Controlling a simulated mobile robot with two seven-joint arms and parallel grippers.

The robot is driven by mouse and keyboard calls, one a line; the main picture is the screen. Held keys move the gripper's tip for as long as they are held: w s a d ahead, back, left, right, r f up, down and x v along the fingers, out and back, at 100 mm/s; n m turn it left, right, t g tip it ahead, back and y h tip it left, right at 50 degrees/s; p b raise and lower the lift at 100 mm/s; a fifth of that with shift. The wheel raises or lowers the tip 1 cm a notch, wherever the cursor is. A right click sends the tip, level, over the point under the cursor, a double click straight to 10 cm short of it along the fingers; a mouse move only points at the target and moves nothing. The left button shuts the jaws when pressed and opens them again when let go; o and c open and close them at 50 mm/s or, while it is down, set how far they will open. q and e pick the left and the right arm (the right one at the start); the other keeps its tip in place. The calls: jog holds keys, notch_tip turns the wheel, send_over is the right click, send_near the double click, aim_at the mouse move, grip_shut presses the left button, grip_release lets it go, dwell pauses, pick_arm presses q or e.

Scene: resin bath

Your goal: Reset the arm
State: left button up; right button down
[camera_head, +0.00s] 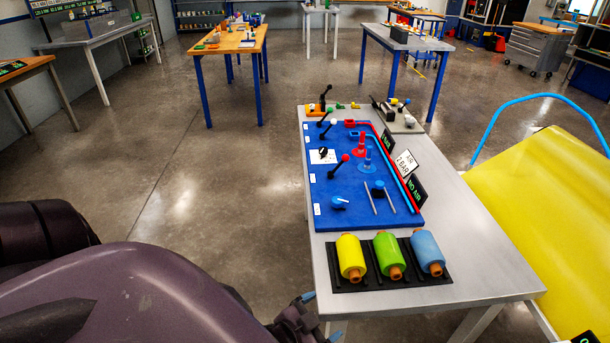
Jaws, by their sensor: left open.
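My left arm (140,300), dark purple, fills the lower left of the head view. My left gripper (320,317) shows at the bottom edge, partly cut off, with light blue fingertips. It is open, with nothing seen between the fingers. It is beside the near left corner of the grey table (475,270), apart from the things on top. My right arm and right gripper are not in view.
The table carries a blue panel (345,210) with levers, knobs and small signs. In front of it, a black rack (345,284) holds yellow, green and blue rollers. A yellow covered surface (545,220) stands at right. The floor (170,180) at left is clear.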

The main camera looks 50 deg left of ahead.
pick_arm(q)
jog(key=s+f+n, duration=0.1)
jog(key=s+a+f+n+g, duration=0.1)
jog(key=s, duration=0.1)
jog(key=shift+s+f+n+g+y, duration=0.2)
jog(key=shift+f+n+g+y, duration=0.1)
jog(key=shift+n, duration=0.1)
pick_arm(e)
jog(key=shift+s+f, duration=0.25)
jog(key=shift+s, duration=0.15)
